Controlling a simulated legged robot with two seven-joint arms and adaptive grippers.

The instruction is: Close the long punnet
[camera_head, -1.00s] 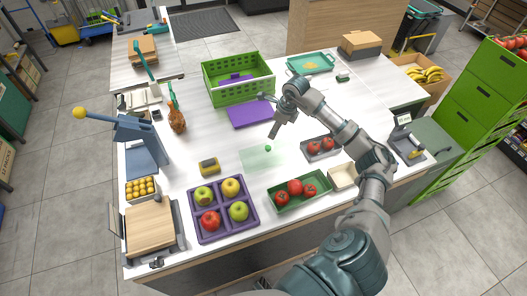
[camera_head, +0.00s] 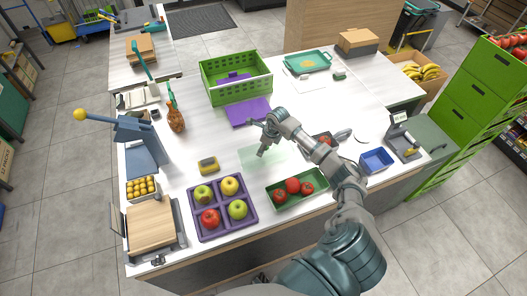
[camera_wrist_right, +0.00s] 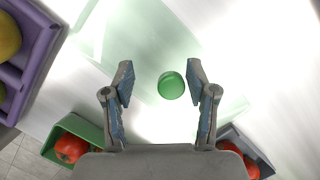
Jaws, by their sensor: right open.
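A long green punnet (camera_head: 297,188) holding several red tomatoes stands near the counter's front edge, its top uncovered. A clear, greenish lid (camera_head: 248,157) lies flat on the counter behind it and also shows in the right wrist view (camera_wrist_right: 150,40). Its round green knob (camera_wrist_right: 171,85) is between and beyond my right fingers, nearer the right-hand finger. My right gripper (camera_head: 263,152) is over the lid, open and empty, and hides the knob in the head view. In the right wrist view the fingers (camera_wrist_right: 160,88) stand well apart. My left gripper is out of view.
A purple tray of apples (camera_head: 192,213) is left of the long punnet. A grey punnet with tomatoes (camera_head: 311,141) is partly behind my right arm. A blue punnet (camera_head: 377,161) stands right. A yellow device (camera_head: 208,165) lies left of the lid. A green crate (camera_head: 237,88) stands behind.

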